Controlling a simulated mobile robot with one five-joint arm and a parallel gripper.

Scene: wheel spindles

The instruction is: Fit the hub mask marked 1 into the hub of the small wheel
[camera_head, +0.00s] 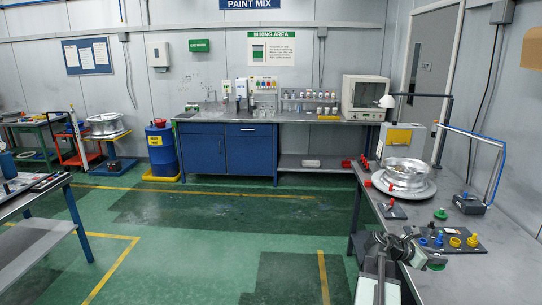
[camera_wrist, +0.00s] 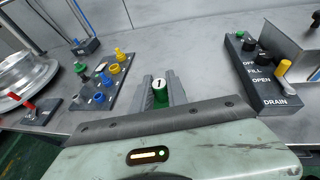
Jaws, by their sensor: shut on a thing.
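My gripper (camera_wrist: 161,92) is shut on the hub mask (camera_wrist: 160,84), a small part with a white top marked 1 and green below. The jaws are at its sides, over the grey bench. In the head view my gripper (camera_head: 425,258) is at the bench's near end, and the mask is hard to make out there. A silver wheel (camera_head: 405,173) lies on a round base on the right bench, farther back than my gripper. Its edge shows at the left of the wrist view (camera_wrist: 22,72). Another wheel (camera_head: 106,125) is on the far left cart. I cannot tell which is smaller.
A dark board (camera_wrist: 108,87) with blue, yellow and green knobs lies left of my gripper. A red-handled block (camera_wrist: 40,110) is between it and the wheel.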

